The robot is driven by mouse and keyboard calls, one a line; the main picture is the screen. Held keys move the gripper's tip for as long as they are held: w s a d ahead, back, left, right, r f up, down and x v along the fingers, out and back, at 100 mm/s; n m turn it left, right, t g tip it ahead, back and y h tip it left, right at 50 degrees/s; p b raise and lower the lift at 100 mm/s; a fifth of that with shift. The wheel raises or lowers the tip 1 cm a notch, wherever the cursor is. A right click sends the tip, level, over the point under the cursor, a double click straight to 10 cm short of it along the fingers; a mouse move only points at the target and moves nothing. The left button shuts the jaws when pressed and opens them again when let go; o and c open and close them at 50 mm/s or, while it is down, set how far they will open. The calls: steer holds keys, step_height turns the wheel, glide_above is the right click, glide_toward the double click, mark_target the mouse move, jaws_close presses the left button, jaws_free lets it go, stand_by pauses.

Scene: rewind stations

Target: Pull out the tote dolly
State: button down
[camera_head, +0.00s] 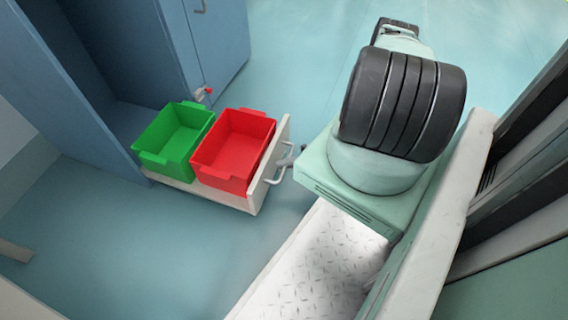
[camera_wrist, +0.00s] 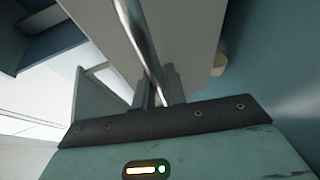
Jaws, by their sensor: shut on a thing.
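The tote dolly is a low, pale platform with an upright cream front panel (camera_head: 259,196) and a metal bar handle (camera_head: 271,178). It carries a green tote (camera_head: 170,140) at its rear and a red tote (camera_head: 232,150) behind the panel. The dolly's rear end is at the opening of a blue cabinet. My gripper (camera_head: 294,158) is at the handle, partly hidden by my arm. In the wrist view, the handle bar (camera_wrist: 138,38) runs down to my gripper (camera_wrist: 160,88), which is shut on it. The pale panel fills much of that view.
The blue cabinet (camera_head: 90,70) stands at the left and back, with a closed door (camera_head: 221,40). A small red-tipped item (camera_head: 206,92) shows by the cabinet near the green tote. Clear floor (camera_head: 150,245) lies in front and to the left of the dolly.

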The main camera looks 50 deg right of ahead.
steer(key=shift+d, duration=0.1)
steer(key=c, duration=1.5)
jaws_free()
steer(key=shift+o, duration=0.2)
steer(key=p+v, duration=0.4)
steer(key=v, duration=1.3)
steer(key=shift+s, duration=0.2)
steer(key=shift+d, duration=0.15)
